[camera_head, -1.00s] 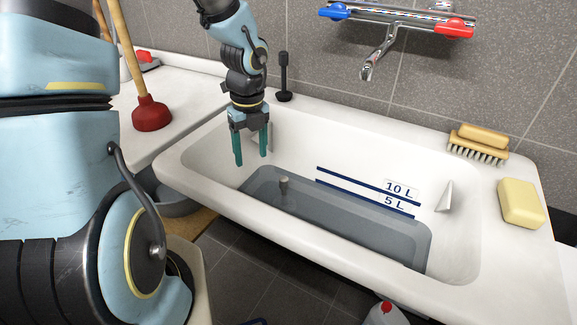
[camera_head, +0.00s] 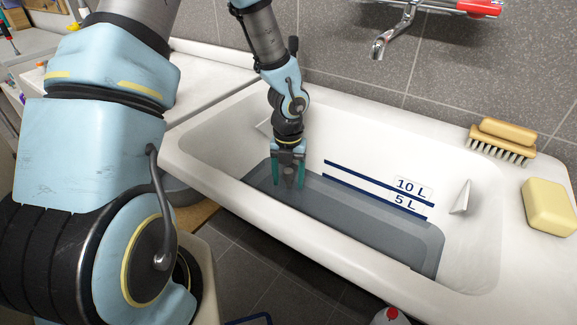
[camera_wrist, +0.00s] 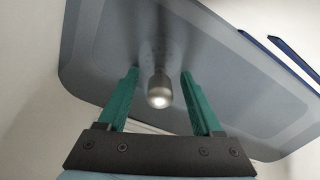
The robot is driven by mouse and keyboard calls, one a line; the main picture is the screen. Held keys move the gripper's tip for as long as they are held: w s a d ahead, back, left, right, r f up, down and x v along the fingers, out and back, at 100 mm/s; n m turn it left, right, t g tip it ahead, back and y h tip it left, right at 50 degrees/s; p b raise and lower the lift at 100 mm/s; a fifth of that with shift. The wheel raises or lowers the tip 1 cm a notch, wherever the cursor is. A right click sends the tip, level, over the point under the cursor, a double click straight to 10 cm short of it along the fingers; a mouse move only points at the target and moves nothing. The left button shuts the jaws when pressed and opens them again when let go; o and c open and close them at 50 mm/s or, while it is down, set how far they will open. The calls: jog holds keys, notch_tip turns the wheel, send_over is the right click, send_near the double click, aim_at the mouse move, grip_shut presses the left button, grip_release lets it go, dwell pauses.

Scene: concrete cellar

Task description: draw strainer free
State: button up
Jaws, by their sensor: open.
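The strainer is in the water at the left end of the white sink (camera_head: 330,250). Its grey knob (camera_head: 288,174) stands upright, and in the wrist view the strainer's rounded knob (camera_wrist: 159,92) sits between the fingers with a gap on each side. My gripper (camera_head: 288,180) points down into the sink, open, with its two green fingers around the knob; it also shows in the wrist view (camera_wrist: 159,85). The strainer's lower part under the water is blurred.
Grey water (camera_head: 370,229) covers the sink floor, below the 5 L line. A tap (camera_head: 392,35) hangs over the back rim. A brush (camera_head: 502,143) and a yellow soap block (camera_head: 549,206) lie on the right rim. A white wedge (camera_head: 461,197) is on the inner wall.

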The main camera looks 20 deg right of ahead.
jog(key=shift+f, duration=1.05)
grip_shut()
dwell(0.4)
